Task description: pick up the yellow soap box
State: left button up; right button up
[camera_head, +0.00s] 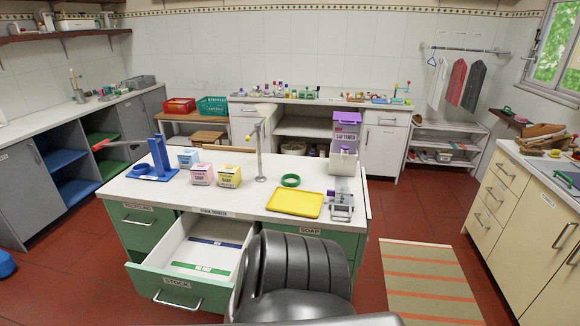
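The yellow soap box (229,176) is a small cube with a white label, upright on the white top of the green island counter (150,190). A pink box (201,175) of similar size stands close on its left. A light blue box (188,158) stands behind the pink one. The yellow box's top and front are in clear view. Neither of my grippers shows in the head view.
A blue stand (157,160) is left of the boxes; a metal post (260,155), green ring (291,180) and yellow tray (294,203) are right. A drawer (190,262) is open in front. A dark ribbed form (300,265) fills the bottom centre.

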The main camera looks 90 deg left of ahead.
aim_at(230, 176)
jog(key=u, duration=2.3)
